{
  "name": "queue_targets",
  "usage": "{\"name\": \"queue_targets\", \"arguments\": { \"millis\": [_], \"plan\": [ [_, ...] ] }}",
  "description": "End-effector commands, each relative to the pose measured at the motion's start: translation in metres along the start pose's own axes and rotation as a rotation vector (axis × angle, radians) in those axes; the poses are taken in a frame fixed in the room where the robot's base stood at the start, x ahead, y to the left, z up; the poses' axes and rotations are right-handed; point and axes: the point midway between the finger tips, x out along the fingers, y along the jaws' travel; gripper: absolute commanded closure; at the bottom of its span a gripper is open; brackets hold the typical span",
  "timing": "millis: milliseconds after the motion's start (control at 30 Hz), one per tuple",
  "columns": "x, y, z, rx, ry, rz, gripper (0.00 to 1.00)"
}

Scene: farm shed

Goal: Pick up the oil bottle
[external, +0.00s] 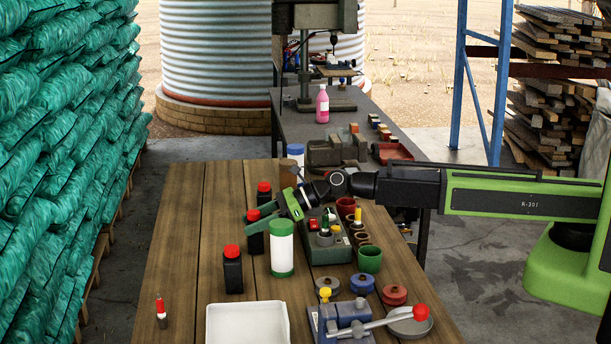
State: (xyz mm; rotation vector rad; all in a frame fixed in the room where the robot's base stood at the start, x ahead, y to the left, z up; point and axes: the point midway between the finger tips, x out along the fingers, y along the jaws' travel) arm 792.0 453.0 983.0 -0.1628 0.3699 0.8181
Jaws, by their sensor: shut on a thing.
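My gripper (257,220), with green fingers, reaches in from the right and is shut on a black bottle with a red cap, the oil bottle (254,243). The fingers lie around its upper part and partly cover it. It looks upright, and I cannot tell whether it is clear of the table. A similar black bottle (232,272) stands in front to the left, and another (264,195) stands behind. A white canister with a green base band (282,250) stands close in front of my gripper and hides part of it.
The wooden table (190,250) has free room at left, with a small red-topped item (161,312) there. A white tray (246,325), a blue vise (345,320), a green box (326,250) and several cups crowd the front and right. A metal bench (290,125) stands behind.

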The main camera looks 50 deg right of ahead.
Motion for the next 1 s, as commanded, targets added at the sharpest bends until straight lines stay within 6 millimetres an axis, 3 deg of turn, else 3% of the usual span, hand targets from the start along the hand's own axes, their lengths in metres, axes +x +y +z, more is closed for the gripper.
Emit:
{"name": "queue_targets", "arguments": {
  "millis": [67, 367, 667, 1000],
  "plan": [
    [0.000, 0.000, 0.000, 0.000, 0.000, 0.000, 0.98],
    [-0.001, 0.000, 0.003, 0.000, 0.000, 0.000, 0.98],
    [-0.016, 0.000, 0.039, 0.000, 0.000, 0.000, 0.98],
    [-0.083, -0.045, 0.062, 0.002, 0.000, -0.004, 0.98]
  ]
}}
